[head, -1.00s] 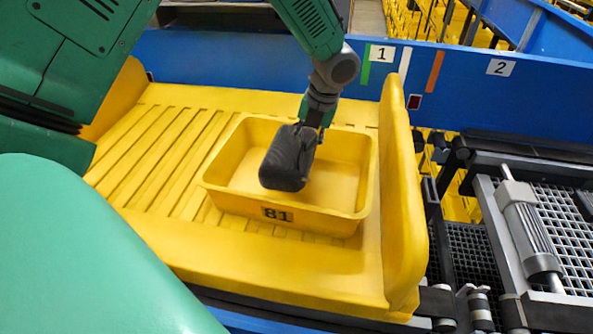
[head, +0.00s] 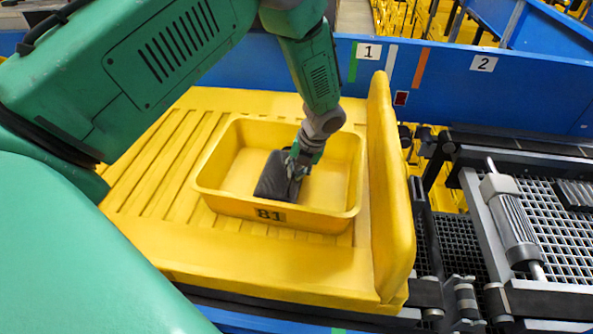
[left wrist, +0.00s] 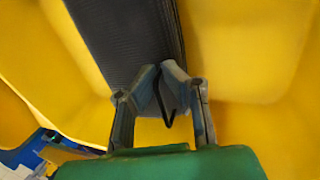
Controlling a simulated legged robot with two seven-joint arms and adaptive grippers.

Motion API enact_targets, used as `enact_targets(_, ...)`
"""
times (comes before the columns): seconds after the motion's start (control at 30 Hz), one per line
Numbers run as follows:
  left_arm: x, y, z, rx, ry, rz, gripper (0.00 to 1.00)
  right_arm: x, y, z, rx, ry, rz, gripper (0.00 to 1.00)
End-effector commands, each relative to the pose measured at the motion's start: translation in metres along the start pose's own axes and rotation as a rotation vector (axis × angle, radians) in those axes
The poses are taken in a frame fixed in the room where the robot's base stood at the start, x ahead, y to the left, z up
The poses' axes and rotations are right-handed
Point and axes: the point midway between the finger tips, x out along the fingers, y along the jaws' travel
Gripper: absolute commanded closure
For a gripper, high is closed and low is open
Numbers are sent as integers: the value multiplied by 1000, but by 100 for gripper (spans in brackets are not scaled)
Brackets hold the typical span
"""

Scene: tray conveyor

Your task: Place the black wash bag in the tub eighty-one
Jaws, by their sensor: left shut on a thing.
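The black wash bag (head: 273,178) is inside the yellow tub marked 81 (head: 207,180), low between its walls and left of the tub's middle. My left gripper (head: 297,167) reaches down into the tub from above and is shut on the bag's right end. In the left wrist view, the fingers (left wrist: 163,92) pinch a dark strap or edge at the end of the bag (left wrist: 125,40), with yellow tub walls around. Whether the bag's underside touches the tub floor is hidden. My right gripper is not in view.
The tub stands on a ribbed yellow tray (head: 150,170) with a tall raised wall (head: 390,190) at its right. A blue rail (head: 445,85) with labels 1 and 2 runs behind. Conveyor machinery with a metal cylinder (head: 512,222) lies at the right.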

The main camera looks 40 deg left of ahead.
Motion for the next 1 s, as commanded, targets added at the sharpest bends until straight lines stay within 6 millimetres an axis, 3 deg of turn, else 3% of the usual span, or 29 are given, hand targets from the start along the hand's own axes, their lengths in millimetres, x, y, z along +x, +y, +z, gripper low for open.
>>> enact_targets(0.37,3,-2,0,-1,-2,0,100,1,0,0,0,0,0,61)
enact_targets(0.43,4,-2,0,-1,-1,-1,77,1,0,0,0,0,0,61)
enact_targets(0.47,4,-2,0,-1,-1,-1,73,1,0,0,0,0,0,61)
enact_targets(0.77,3,-1,0,-1,-1,-1,73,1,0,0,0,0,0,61)
enact_targets(1.0,-26,-1,1,-2,-5,-3,73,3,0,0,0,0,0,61)
